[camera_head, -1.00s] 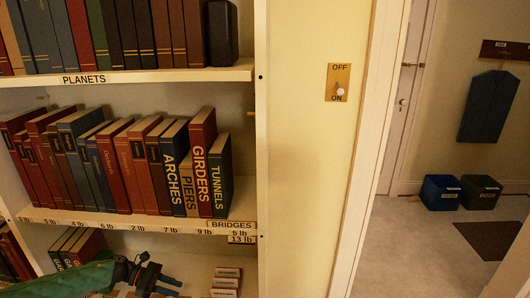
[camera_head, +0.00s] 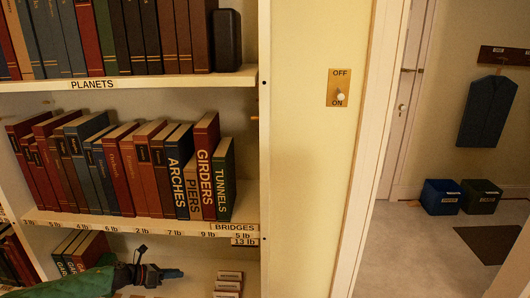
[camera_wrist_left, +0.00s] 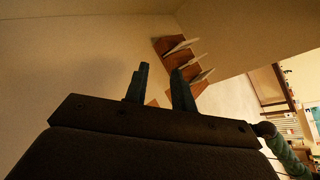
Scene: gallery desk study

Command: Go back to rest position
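My left gripper (camera_head: 180,273) is in front of the lower shelf bay at the bottom left of the head view, on the end of my green arm. In the left wrist view its two fingers (camera_wrist_left: 159,70) stand apart with nothing between them, so it is open and empty. My right gripper is in neither view. The bookcase (camera_head: 263,150) stands close in front of me, with a row of books (camera_head: 128,170) on its middle shelf above the left gripper.
Small stacked boxes (camera_head: 229,281) lie just right of the gripper on the lower shelf. A light switch (camera_head: 340,88) is on the yellow wall. Through the doorway, a blue bin (camera_head: 440,197), a dark bin (camera_head: 481,197) and a mat (camera_head: 488,244) sit on open floor.

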